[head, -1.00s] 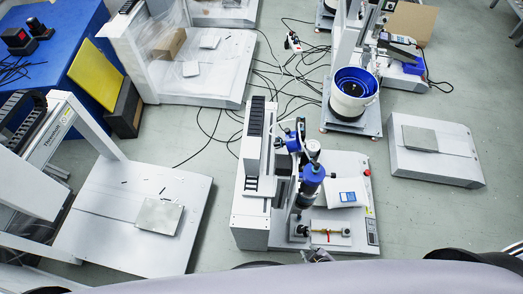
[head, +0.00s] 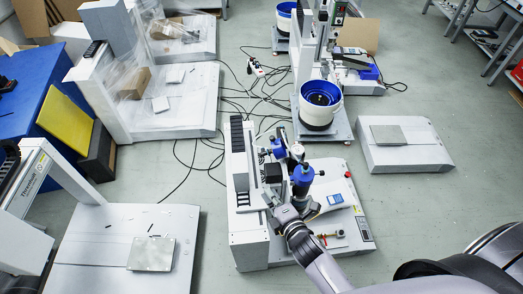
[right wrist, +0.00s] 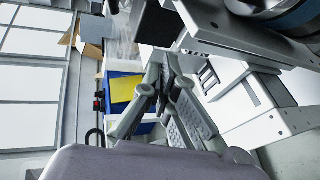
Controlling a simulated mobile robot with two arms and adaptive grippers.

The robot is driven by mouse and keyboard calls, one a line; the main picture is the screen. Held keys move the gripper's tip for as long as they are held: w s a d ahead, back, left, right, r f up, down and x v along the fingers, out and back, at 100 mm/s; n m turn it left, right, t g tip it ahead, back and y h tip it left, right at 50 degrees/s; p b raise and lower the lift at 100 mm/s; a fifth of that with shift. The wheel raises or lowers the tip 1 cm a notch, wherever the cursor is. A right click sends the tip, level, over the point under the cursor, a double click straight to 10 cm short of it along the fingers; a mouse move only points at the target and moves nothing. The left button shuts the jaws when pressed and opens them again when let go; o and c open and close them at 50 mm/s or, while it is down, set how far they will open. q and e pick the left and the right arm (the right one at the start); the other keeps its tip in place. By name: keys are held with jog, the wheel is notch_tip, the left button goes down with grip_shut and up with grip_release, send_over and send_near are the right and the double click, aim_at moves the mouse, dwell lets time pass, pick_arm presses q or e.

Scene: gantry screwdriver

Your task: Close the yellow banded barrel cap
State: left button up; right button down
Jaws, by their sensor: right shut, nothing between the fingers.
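The gantry screwdriver machine (head: 243,225) stands in the lower middle of the head view, with a blue barrel (head: 302,176) on its upright head. A small red and yellow part (head: 326,237) lies on its base plate. I cannot make out a yellow banded barrel cap for certain, nor whether it is open. My right gripper (head: 272,197) is shut and empty. It is at the machine's head, left of and below the blue barrel, and hides part of it; contact is unclear. The right wrist view shows its closed fingers (right wrist: 166,70). My left gripper is not in view.
A blue-rimmed bowl feeder (head: 320,104) stands behind the machine, with cables (head: 225,135) on the floor to its left. A low white platform (head: 430,155) is at the right. A white bench plate (head: 95,255) is at the lower left.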

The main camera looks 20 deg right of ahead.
aim_at(273, 148)
notch_tip(273, 148, up, 10)
jog(key=w+a+f+n+t, duration=0.1)
jog(key=n+t, duration=0.1)
jog(key=n, duration=0.1)
jog(key=shift+n+t, duration=0.3)
jog(key=w, duration=0.3)
jog(key=w+d+r+p, duration=0.1)
jog(key=w, duration=0.2)
jog(key=w+d, duration=0.1)
jog(key=w, duration=0.2)
jog(key=shift+w+d+r+p, duration=0.1)
jog(key=shift+w+r+p, duration=0.05)
jog(key=shift+w+p, duration=0.2)
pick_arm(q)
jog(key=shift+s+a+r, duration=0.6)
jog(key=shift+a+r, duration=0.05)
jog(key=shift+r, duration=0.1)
pick_arm(e)
jog(key=shift+s+d+r, duration=0.1)
jog(key=shift+d+r, duration=0.1)
jog(key=shift+d, duration=0.05)
